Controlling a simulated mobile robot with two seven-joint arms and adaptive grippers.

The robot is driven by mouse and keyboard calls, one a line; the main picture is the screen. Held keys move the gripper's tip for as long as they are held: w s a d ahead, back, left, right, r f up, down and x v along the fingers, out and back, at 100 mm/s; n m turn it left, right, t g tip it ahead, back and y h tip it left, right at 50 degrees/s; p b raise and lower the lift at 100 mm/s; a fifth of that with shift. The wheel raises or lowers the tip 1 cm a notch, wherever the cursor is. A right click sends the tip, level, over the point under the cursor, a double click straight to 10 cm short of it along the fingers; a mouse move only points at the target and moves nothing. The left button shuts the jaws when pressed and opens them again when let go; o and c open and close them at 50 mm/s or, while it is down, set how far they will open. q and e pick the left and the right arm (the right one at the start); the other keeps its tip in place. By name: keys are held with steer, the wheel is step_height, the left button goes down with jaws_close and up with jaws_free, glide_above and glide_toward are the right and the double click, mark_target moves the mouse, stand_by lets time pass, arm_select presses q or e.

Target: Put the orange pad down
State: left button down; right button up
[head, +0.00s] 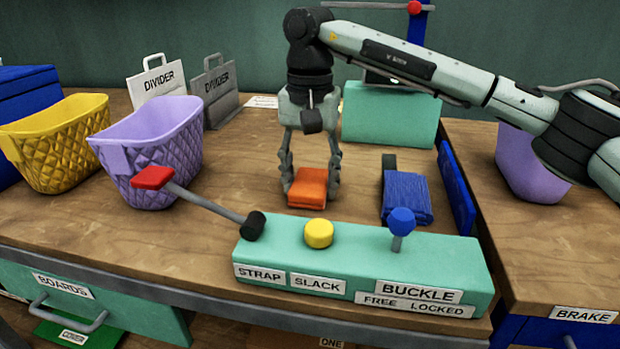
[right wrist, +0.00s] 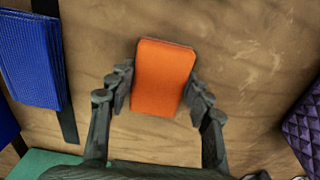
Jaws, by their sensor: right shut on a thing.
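The orange pad (head: 308,187) is a small folded block at the middle of the wooden table, behind the green control box. My right gripper (head: 311,182) comes down from above with a finger on each side of the pad, shut on it. The pad also shows in the right wrist view (right wrist: 163,78), between the two fingers of the right gripper (right wrist: 160,95). In the head view the pad is at or just above the table top; I cannot tell if it touches. My left gripper is in neither view.
The control box (head: 360,256) with a red-handled lever, yellow button and blue knob stands in front. A folded blue cloth (head: 407,196) lies to the right. Purple (head: 150,150) and yellow (head: 55,145) baskets stand left. Bare table surrounds the pad.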

mark_target(310, 182)
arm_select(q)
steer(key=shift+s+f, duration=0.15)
arm_select(e)
steer(key=shift+f, duration=0.15)
steer(key=o, duration=1.1)
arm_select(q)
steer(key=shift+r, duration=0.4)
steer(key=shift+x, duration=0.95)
arm_select(e)
step_height(310, 182, up, 12)
steer(key=shift+r, duration=0.2)
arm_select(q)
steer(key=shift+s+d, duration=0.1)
